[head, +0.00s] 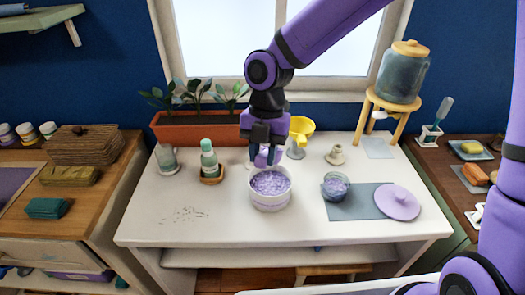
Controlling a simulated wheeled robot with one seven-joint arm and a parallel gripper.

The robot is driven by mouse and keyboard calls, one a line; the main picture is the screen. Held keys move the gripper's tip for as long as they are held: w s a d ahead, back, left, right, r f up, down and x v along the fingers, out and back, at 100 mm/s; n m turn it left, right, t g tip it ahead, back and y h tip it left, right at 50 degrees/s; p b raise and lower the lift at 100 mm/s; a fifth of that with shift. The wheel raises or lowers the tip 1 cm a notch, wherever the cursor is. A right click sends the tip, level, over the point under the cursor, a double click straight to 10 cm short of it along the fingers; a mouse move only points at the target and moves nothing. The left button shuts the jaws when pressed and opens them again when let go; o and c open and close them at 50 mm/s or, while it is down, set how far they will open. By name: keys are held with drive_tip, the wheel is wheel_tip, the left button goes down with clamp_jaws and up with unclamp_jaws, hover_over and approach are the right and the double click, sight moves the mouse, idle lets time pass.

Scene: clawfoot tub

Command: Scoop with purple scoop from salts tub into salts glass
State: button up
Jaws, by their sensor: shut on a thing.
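The white salts tub (270,206) stands in the middle of the white table and is filled with purple salts (271,183). My gripper (264,153) points down just behind and above the tub. It is shut on the purple scoop (266,159), which shows only in part between the fingers and the tub's back rim. I cannot tell whether the scoop touches the salts or carries any. The small salts glass (335,193) stands to the right of the tub, at the left edge of a grey mat, with purple salts in it.
A purple lid (397,202) lies on the grey mat (354,208). A green bottle (208,158), a yellow funnel (302,128) and a small beige piece (336,155) stand nearby. A planter (188,126) lines the back. Dark specks (183,215) lie front left; the front edge is otherwise clear.

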sight(266, 152)
drive_tip(key=f+g, duration=0.1)
drive_tip(key=w+f+g, duration=0.1)
drive_tip(key=g, duration=0.1)
drive_tip(key=shift+w+d+f+y, duration=0.25)
drive_tip(key=shift+w+f+y, duration=0.15)
drive_tip(key=shift+f, duration=4.4)
drive_tip(key=shift+r, duration=0.1)
drive_tip(key=shift+r, duration=0.75)
drive_tip(key=s+t+h, duration=0.1)
drive_tip(key=t, duration=0.2)
drive_tip(key=s+r+t+h, duration=0.1)
drive_tip(key=t, duration=0.2)
drive_tip(key=s+a+t+h, duration=0.1)
drive_tip(key=t, duration=0.3)
drive_tip(key=shift+s+r, duration=0.3)
drive_tip(key=shift+r, duration=0.1)
